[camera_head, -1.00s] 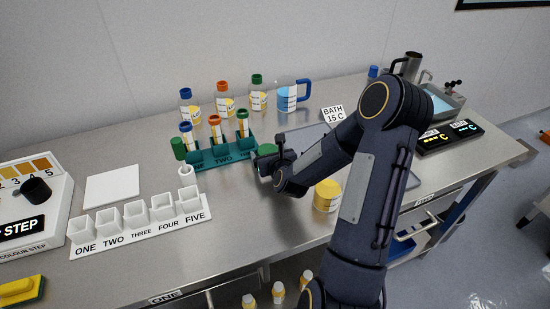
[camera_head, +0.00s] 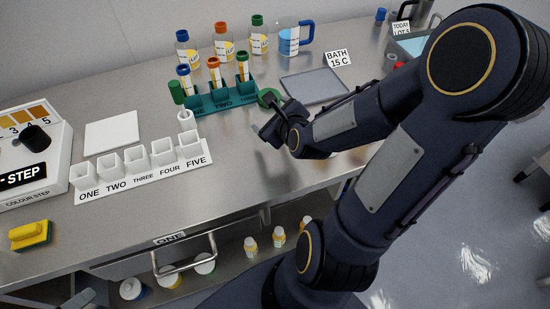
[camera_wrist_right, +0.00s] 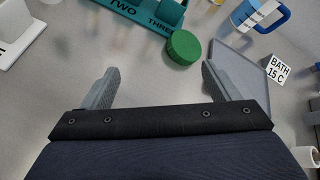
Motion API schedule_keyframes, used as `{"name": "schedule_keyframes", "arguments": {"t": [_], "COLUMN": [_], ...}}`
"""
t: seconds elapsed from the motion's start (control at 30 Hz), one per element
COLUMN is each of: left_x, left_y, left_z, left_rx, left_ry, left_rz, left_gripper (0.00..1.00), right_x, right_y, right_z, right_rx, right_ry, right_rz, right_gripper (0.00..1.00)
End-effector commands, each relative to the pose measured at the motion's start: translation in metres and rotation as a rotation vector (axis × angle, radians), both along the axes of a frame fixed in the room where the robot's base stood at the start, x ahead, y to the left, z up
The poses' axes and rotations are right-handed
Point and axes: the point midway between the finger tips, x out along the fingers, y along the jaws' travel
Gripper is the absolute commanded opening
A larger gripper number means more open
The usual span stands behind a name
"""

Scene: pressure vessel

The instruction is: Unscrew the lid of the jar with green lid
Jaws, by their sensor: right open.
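A round green lid (camera_head: 268,98) shows on the bench, right of the teal tube rack. In the right wrist view the green lid (camera_wrist_right: 184,47) lies beyond the fingertips, a little right of the middle. I cannot make out a jar body under it. My right gripper (camera_head: 271,124) is on the near side of the lid, apart from it. In the right wrist view its two fingers (camera_wrist_right: 160,70) are spread wide with nothing between them.
The teal rack (camera_head: 212,104) with capped tubes stands just left of the lid. A grey tray (camera_head: 314,86) and a BATH 15 C sign (camera_head: 338,58) are to the right. Capped bottles and a blue-handled jug (camera_head: 290,40) stand behind.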

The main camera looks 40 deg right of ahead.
Motion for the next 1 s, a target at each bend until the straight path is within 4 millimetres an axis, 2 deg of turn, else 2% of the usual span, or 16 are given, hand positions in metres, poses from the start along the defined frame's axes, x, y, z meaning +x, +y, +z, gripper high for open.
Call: {"name": "schedule_keyframes", "arguments": {"t": [0.03,0.17,0.27,0.4,0.53,0.7,1.0], "left_x": [0.0,0.0,0.0,0.0,0.0,0.0,0.0], "left_y": [0.0,0.0,0.0,0.0,0.0,0.0,0.0], "left_z": [0.0,0.0,0.0,0.0,0.0,0.0,0.0], "left_rx": [0.0,0.0,0.0,0.0,0.0,0.0,0.0], "left_ry": [0.0,0.0,0.0,0.0,0.0,0.0,0.0], "left_rz": [0.0,0.0,0.0,0.0,0.0,0.0,0.0], "left_gripper": [0.87,0.87,0.87,0.87,0.87,0.87,0.87], "right_x": [-0.004,-0.027,-0.053,-0.098,-0.137,-0.167,-0.173], "right_y": [0.014,0.05,0.075,0.104,0.123,0.133,0.135], "right_z": [0.011,0.025,0.035,0.045,0.05,0.052,0.051], "right_rx": [-0.138,-0.515,-0.792,-1.149,-1.405,-1.582,-1.615], "right_ry": [0.058,0.223,0.296,0.3,0.22,0.112,0.088], "right_rz": [0.132,0.533,0.858,1.313,1.65,1.889,1.937], "right_gripper": [0.83,0.83,0.83,0.83,0.83,0.83,0.83]}}
